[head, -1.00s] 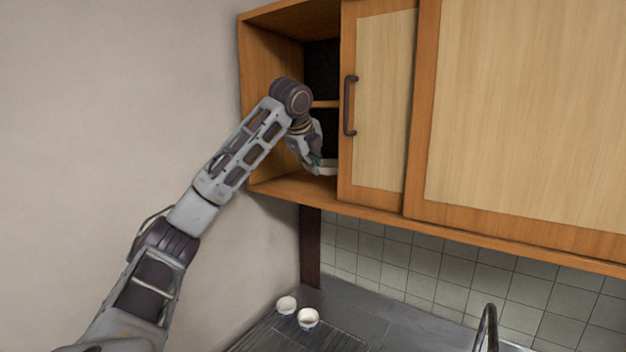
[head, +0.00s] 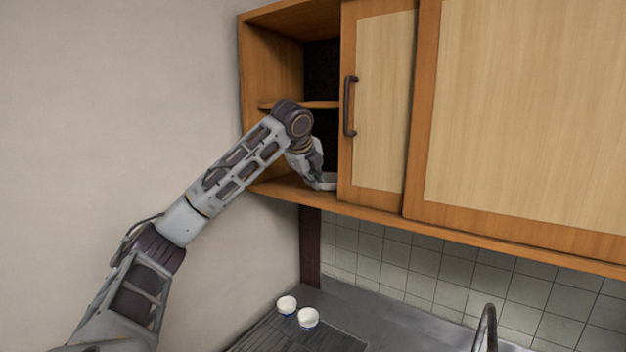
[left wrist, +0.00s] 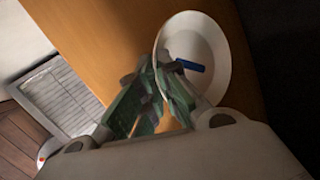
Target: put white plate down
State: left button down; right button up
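The white plate (head: 328,183) is inside the open left part of the wall cabinet, just above or on its bottom board; I cannot tell whether it touches. It is partly hidden by my left gripper and the sliding door. In the left wrist view the plate (left wrist: 212,62) shows its round inside, with a small blue mark. My left gripper (head: 316,181) reaches down into the cabinet. In the left wrist view its fingertips (left wrist: 159,68) are closed together at the plate's near rim. My right gripper is out of view.
The cabinet (head: 270,65) has a middle shelf (head: 320,104) above my gripper and a sliding door (head: 380,110) with a dark handle at the right.

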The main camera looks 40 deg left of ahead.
pick_arm(q)
jog(key=shift+f, duration=0.1)
dwell(0.3)
jog(key=c, duration=1.9)
grip_release()
jog(key=shift+b+v, duration=0.45)
jog(key=shift+v, duration=5.55)
